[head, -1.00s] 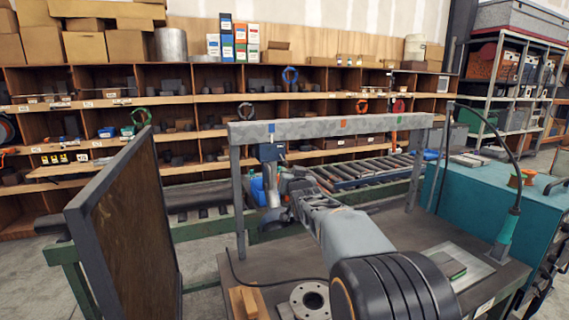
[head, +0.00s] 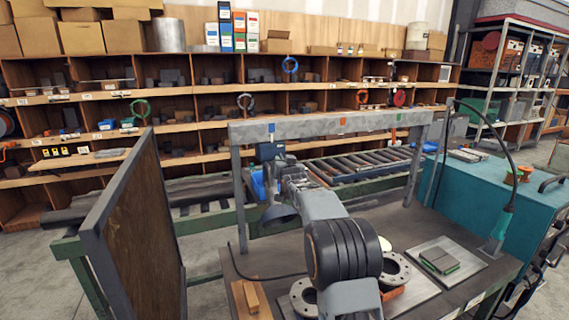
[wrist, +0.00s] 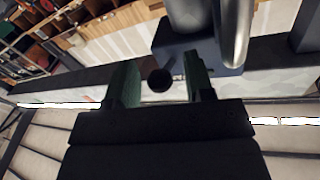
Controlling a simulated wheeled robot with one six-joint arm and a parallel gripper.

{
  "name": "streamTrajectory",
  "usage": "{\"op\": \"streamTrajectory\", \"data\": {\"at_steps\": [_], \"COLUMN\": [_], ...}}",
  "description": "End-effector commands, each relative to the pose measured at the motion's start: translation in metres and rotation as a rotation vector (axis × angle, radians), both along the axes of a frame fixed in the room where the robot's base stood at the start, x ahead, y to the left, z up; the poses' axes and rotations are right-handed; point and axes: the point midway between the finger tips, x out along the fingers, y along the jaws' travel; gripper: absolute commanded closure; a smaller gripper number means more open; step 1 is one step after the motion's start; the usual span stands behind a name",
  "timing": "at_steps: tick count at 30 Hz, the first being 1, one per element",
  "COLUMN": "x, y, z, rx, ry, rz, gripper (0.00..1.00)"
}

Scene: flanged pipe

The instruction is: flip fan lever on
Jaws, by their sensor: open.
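A dark blue-grey switch box (head: 270,151) hangs at the left end of the grey overhead beam (head: 330,125). In the wrist view the box (wrist: 222,57) fills the upper middle, with a dark round lever knob (wrist: 159,80) in front of it on a short stem. My gripper (wrist: 162,78) is open, with one green finger on each side of the knob. The knob appears between the fingers; I cannot tell whether either touches it. In the head view my wrist hides the fingers and the lever.
A grey hood (head: 280,215) hangs below the box, close to my arm. The workbench below holds flanges (head: 394,270), a metal plate with a green-edged block (head: 440,260) and a wooden block (head: 250,297). A dark upright panel (head: 135,230) stands at the left.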

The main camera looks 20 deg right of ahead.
Motion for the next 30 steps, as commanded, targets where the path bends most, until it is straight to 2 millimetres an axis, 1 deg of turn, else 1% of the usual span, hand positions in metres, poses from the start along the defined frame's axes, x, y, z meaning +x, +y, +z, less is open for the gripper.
{"op": "streamTrajectory", "data": {"at_steps": [5,18,20,26,30], "x": [-0.0001,-0.0003,-0.0003,-0.0005,-0.0011], "y": [0.0000,0.0001,0.0001,0.0002,0.0005], "z": [-0.0001,0.0000,0.0000,0.0033,0.0096], "rx": [0.000,0.000,0.000,0.001,-0.001], "ry": [0.000,0.000,0.000,0.018,0.072], "rz": [0.000,0.000,0.000,0.001,0.001], "gripper": [0.53,0.95,1.00,1.00,1.00]}}
